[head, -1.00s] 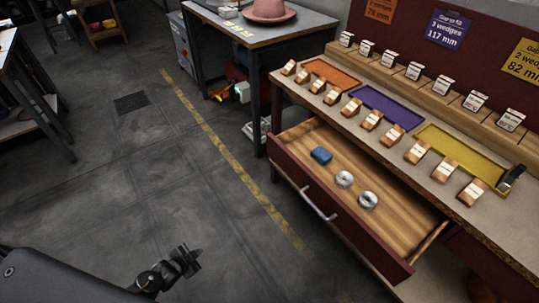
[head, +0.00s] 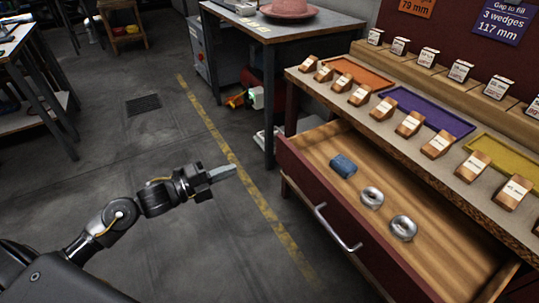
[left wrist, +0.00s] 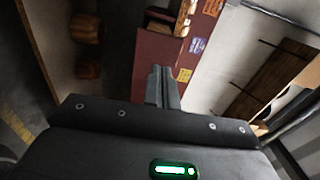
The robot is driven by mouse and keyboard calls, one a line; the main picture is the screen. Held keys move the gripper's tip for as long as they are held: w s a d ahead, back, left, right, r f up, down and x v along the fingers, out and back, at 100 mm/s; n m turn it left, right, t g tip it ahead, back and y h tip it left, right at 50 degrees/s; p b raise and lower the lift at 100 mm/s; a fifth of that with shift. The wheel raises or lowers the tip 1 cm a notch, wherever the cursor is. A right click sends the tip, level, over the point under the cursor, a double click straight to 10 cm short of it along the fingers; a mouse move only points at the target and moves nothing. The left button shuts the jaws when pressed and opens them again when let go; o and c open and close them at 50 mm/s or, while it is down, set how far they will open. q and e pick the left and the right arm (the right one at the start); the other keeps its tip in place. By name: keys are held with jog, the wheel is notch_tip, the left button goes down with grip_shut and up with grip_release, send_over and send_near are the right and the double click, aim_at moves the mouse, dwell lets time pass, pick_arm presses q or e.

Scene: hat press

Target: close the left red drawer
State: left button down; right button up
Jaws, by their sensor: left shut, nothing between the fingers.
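The left red drawer (head: 345,238) stands pulled out from the workbench on the right of the head view. It has a dark red front with a silver bar handle (head: 337,228) and a bare wooden inside. In it lie a blue block (head: 343,166) and two silver rings (head: 372,197) (head: 403,228). My left gripper (head: 222,173) is shut and empty, over the floor to the left of the drawer front and apart from it. In the left wrist view its fingers (left wrist: 162,88) are together. My right gripper is not in view.
The workbench top (head: 305,80) carries several wooden wedges and orange, purple (head: 428,112) and yellow trays. A grey table (head: 262,28) with a pink hat (head: 290,8) stands behind. Open floor with a yellow line (head: 235,160) lies left of the drawer.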

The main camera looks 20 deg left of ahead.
aim_at(278, 151)
pick_arm(q)
jog(key=x, duration=1.2)
jog(key=shift+w+d, duration=0.35)
jog(key=shift+w, duration=0.2)
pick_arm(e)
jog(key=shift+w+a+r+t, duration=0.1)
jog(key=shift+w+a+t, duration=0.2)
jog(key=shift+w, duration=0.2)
